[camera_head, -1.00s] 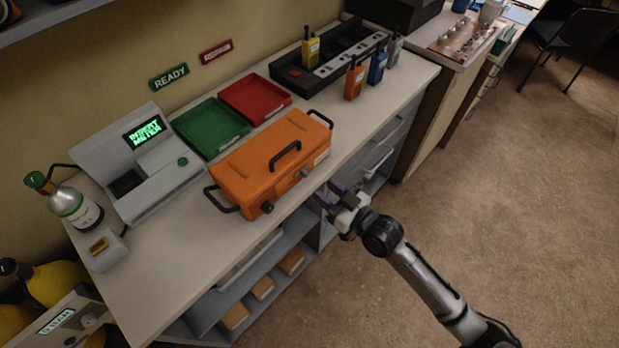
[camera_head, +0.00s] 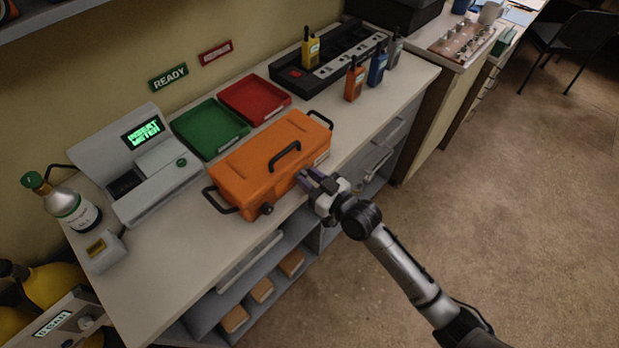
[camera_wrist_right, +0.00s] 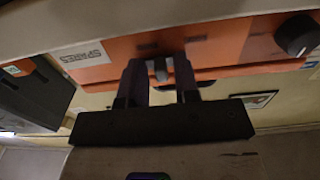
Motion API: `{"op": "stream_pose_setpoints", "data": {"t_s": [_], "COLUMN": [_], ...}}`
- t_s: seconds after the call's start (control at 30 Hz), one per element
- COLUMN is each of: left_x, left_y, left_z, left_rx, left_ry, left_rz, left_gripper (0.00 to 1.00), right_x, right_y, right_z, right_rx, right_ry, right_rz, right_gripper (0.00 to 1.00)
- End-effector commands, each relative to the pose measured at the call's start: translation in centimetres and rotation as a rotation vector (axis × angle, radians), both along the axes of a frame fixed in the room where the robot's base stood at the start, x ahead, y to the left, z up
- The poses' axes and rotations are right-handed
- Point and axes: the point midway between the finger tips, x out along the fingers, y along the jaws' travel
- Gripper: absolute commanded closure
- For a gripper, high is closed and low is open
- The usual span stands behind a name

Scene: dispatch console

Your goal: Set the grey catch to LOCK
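An orange case (camera_head: 245,180) with a black top handle lies closed on the counter. My right gripper (camera_head: 308,181) is at its front face, to the right of a black knob (camera_head: 267,209). In the right wrist view, the small grey catch (camera_wrist_right: 160,70) sits on the orange front between the two dark fingers of my right gripper (camera_wrist_right: 160,82). The fingers are apart, with a gap on each side of the catch. In the head view the gripper hides the catch. Any LOCK marking is too blurred to read. My left gripper is not in view.
Green (camera_head: 208,128) and red (camera_head: 254,98) trays lie behind the case. A grey console (camera_head: 140,165) and a bottle (camera_head: 72,208) stand to the left. Several radios and a black charger rack (camera_head: 330,62) are at the back right. The floor before the counter is open.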

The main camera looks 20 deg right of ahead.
Motion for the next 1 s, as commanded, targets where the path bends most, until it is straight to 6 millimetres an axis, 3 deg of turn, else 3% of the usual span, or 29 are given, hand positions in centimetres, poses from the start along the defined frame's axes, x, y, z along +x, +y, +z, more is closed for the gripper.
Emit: {"op": "stream_pose_setpoints", "data": {"t_s": [0.3,0.7,1.0], "left_x": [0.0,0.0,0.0], "left_y": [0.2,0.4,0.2], "left_z": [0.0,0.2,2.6], "left_rx": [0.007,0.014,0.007], "left_ry": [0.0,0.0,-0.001], "left_rz": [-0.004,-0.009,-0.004], "left_gripper": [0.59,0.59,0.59], "right_x": [0.0,-0.1,-1.1], "right_y": [0.0,0.1,2.5], "right_z": [0.0,0.1,0.3], "right_rx": [0.0,0.0,0.001], "right_ry": [0.0,0.0,0.001], "right_rz": [0.0,0.0,0.001], "right_gripper": [1.0,1.0,1.0]}}
